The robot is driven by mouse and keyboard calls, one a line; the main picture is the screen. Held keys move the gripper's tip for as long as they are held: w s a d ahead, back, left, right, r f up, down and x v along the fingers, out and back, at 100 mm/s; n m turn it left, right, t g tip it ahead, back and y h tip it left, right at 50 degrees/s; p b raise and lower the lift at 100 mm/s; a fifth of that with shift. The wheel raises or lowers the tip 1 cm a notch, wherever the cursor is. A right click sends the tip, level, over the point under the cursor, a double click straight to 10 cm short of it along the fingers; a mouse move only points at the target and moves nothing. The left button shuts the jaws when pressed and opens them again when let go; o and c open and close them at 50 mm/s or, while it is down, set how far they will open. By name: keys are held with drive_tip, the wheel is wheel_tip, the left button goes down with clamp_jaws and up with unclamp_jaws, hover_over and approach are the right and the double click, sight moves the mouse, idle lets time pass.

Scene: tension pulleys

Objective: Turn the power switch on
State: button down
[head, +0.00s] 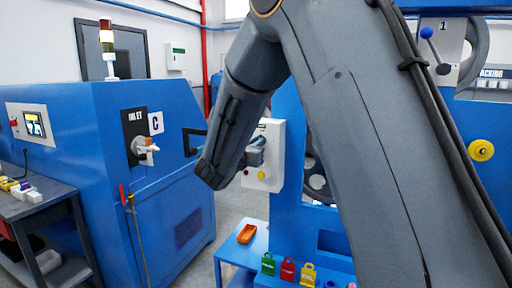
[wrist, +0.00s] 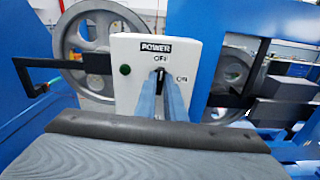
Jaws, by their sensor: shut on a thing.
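The white power box (wrist: 128,50) carries a black POWER label, with OFF above the switch and ON to its right. The small black power switch (wrist: 160,71) stands about upright, toward the OFF mark. My gripper (wrist: 160,86) is shut on the switch, with its two blue-grey fingers on either side of it. The fingers hide the switch's lower part. In the head view the power box (head: 274,140) is on the blue machine, and my gripper (head: 257,151) reaches its front; the switch itself is hidden there.
A green button (wrist: 125,69) sits left of the switch. Spoked pulley wheels (wrist: 107,32) are behind the box. A black bracket handle (wrist: 27,75) is at the left.

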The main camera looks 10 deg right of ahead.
drive_tip(key=m+b, duration=0.5)
drive_tip(key=b, duration=0.6)
drive_tip(key=m+b, duration=0.6)
drive_tip(key=b, duration=0.6)
drive_tip(key=m+b, duration=0.5)
drive_tip(key=b, duration=0.7)
drive_tip(key=shift+s+d+f+m, duration=0.15)
drive_tip(key=shift+f+m, duration=0.1)
drive_tip(key=shift+m, duration=0.15)
drive_tip(key=shift+r+m+b, duration=0.1)
drive_tip(key=shift+m+b, duration=0.2)
drive_tip(key=shift+b, duration=0.45)
drive_tip(key=c, duration=1.8)
unclamp_jaws()
drive_tip(key=shift+c, duration=0.2)
drive_tip(key=v, duration=0.7)
drive_tip(key=shift+s+a, duration=0.25)
drive_tip(key=shift+s, duration=0.05)
